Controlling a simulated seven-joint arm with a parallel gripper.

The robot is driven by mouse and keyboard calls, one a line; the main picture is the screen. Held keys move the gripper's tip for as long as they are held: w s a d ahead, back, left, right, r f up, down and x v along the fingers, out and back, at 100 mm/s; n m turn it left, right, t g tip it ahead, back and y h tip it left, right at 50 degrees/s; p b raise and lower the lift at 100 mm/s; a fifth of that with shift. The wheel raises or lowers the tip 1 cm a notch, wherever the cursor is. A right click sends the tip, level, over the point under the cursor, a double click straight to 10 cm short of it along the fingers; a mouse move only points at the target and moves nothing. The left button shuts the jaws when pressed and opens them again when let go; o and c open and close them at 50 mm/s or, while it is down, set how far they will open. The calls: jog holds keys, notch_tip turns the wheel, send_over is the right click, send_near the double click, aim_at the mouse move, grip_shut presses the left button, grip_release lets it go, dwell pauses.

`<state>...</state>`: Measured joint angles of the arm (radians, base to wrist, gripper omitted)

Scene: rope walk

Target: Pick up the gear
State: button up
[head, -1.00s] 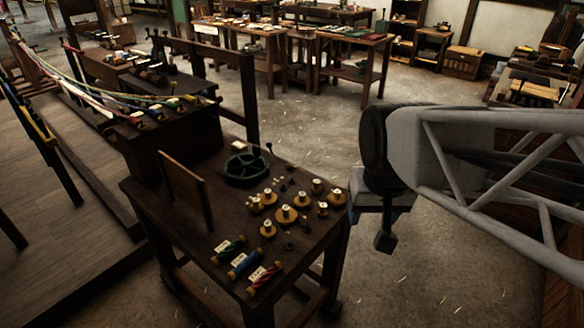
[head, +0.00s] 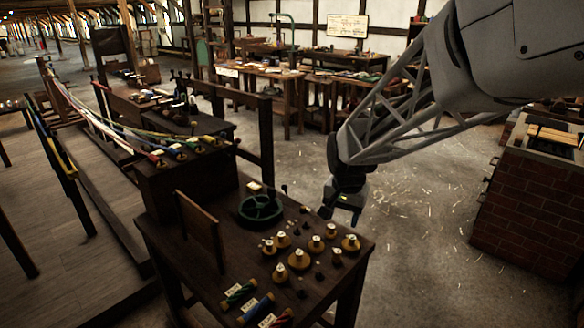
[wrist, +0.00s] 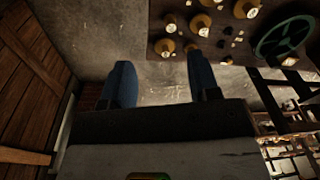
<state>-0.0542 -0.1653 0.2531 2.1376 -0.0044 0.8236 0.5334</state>
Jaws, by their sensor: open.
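A dark green, round, spoked piece (head: 261,209) lies flat towards the back of the dark wooden table (head: 215,270). It looks the most like the gear, though I cannot make out teeth. It also shows in the wrist view (wrist: 284,37) at the top right. Brass-yellow round pieces with pale tops (head: 299,259) stand on the table's right part; I cannot tell whether one is a gear. My gripper (head: 327,211) is beside the table's far right edge, apart from the green piece. In the wrist view its two blue fingers (wrist: 159,60) are spread with nothing between them.
An upright wooden board (head: 199,228) stands on the table left of the green piece. Labelled coloured spools (head: 256,308) lie at the front. A dark block (head: 185,180) with rope ends stands behind. A brick structure (head: 525,205) is at the right. Open floor lies between.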

aim_at(317, 239)
jog(key=w+a+f+m, duration=0.1)
jog(key=w+f, duration=0.4)
jog(key=w+a+f+m, duration=0.1)
jog(key=w+f, duration=0.4)
jog(key=w+a+f+m+g, duration=0.1)
jog(key=w+a+f, duration=0.1)
jog(key=w+f, duration=0.3)
jog(key=shift+w+m, duration=0.25)
jog(key=shift+m, duration=0.05)
jog(key=shift+f, duration=1.3)
jog(key=shift+f, duration=0.15)
jog(key=shift+d+f, duration=0.15)
jog(key=shift+f, duration=2.3)
jog(key=shift+c, duration=0.5)
jog(key=c, duration=0.8)
